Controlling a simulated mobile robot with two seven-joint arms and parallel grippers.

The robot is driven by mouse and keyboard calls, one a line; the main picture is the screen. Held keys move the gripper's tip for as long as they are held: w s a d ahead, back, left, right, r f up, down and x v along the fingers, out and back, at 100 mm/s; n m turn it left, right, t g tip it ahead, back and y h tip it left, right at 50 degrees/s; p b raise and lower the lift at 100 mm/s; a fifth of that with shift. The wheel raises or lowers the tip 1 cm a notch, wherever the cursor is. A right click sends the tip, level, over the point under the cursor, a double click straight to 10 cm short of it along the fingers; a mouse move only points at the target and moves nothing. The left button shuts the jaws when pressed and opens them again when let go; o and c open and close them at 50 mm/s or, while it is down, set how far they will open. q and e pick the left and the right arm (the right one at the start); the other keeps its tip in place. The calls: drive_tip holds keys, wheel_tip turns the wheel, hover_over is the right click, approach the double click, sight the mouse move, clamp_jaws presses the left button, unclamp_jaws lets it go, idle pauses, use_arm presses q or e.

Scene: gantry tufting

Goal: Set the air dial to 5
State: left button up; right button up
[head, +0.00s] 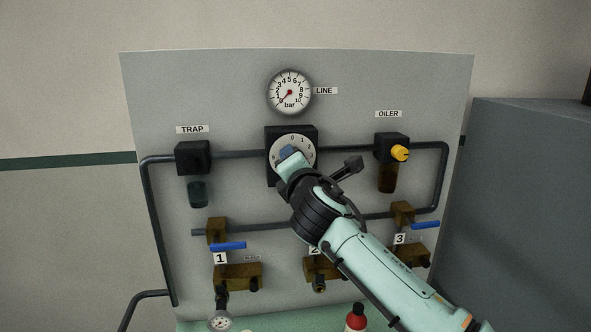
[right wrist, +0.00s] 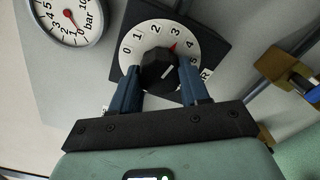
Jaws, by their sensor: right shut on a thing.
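The air dial is a white disc (right wrist: 124,62) numbered from 0 upward on a black square plate (right wrist: 205,52), with a dark knob (right wrist: 158,68) in its middle. A white line on the knob points up and right, roughly toward the 3 to 4 area. A small red mark (right wrist: 174,46) sits on the disc near the 3. My right gripper (right wrist: 162,90) has its two blue fingers on either side of the knob and is shut on it. In the head view the dial (head: 305,146) is partly covered by my right gripper (head: 288,153). My left gripper is not in view.
A LINE pressure gauge (head: 289,92) hangs above the dial, its red needle low. The TRAP unit (head: 192,158) is left and the OILER (head: 391,148) with a yellow knob is right. Pipes and blue-handled valves (head: 228,245) run below. A grey box (head: 530,200) stands at right.

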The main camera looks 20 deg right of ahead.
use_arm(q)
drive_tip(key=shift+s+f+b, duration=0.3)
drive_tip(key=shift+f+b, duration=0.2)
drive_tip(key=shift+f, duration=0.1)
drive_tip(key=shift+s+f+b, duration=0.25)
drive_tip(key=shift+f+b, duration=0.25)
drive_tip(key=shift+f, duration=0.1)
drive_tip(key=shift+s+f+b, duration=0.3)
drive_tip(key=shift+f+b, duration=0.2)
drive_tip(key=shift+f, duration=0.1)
use_arm(e)
drive_tip(key=shift+r+m, duration=0.1)
drive_tip(key=shift+m, duration=4.8)
drive_tip(key=o, duration=1.1)
drive_tip(key=shift+w, duration=0.1)
drive_tip(key=shift+c, duration=0.2)
